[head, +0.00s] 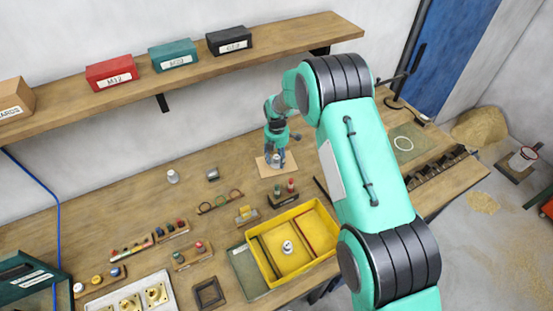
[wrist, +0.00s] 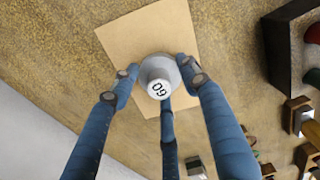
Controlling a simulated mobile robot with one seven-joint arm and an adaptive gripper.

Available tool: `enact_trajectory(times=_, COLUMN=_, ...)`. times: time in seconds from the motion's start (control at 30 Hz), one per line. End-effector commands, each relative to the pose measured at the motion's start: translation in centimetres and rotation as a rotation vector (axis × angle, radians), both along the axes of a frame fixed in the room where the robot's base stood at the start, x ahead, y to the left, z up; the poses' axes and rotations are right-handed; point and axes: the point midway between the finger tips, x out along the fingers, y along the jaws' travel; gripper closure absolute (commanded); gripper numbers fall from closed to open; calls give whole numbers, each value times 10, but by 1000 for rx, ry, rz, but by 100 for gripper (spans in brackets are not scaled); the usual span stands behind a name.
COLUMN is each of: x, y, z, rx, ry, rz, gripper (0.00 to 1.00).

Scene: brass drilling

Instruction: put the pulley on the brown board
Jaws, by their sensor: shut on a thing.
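My gripper (head: 275,160) is shut on the pulley, a grey round piece with a white top that reads "GO" or "60". In the wrist view the pulley (wrist: 160,78) sits between the blue fingers of my gripper (wrist: 162,80). The brown board (head: 264,171) is a thin, light tan rectangle on the bench near the wall. In the wrist view the board (wrist: 142,38) lies right under the pulley. I cannot tell whether the pulley touches the board. The fingers partly hide the pulley in the head view.
A yellow tray (head: 262,264) with a similar grey piece (head: 287,248) stands in front. A small rack (head: 283,200) with red and green knobs is close to the board. Another grey-white piece (head: 172,177) stands to the left. A wall shelf (head: 190,72) runs above.

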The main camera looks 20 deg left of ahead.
Motion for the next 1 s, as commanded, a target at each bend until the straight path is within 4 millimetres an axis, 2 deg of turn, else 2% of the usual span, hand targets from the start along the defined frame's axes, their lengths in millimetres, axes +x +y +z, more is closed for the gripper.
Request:
enact_trajectory(times=0.1, x=0, y=0, z=-3, rx=0, ry=0, rz=0, gripper=85)
enact_trajectory(times=0.13, x=0, y=0, z=-3, rx=0, ry=0, rz=0, gripper=53)
enact_trajectory(times=0.2, x=0, y=0, z=-3, rx=0, ry=0, rz=0, gripper=39)
enact_trajectory(times=0.23, x=0, y=0, z=-2, rx=0, ry=0, rz=0, gripper=36)
enact_trajectory(times=0.67, x=0, y=0, z=1, rx=0, ry=0, rz=0, gripper=36)
enact_trajectory(times=0.87, x=1, y=0, z=16, rx=0, ry=-1, rz=0, gripper=36)
enact_trajectory(times=1.0, x=1, y=0, z=35, rx=1, ry=-2, rz=0, gripper=36)
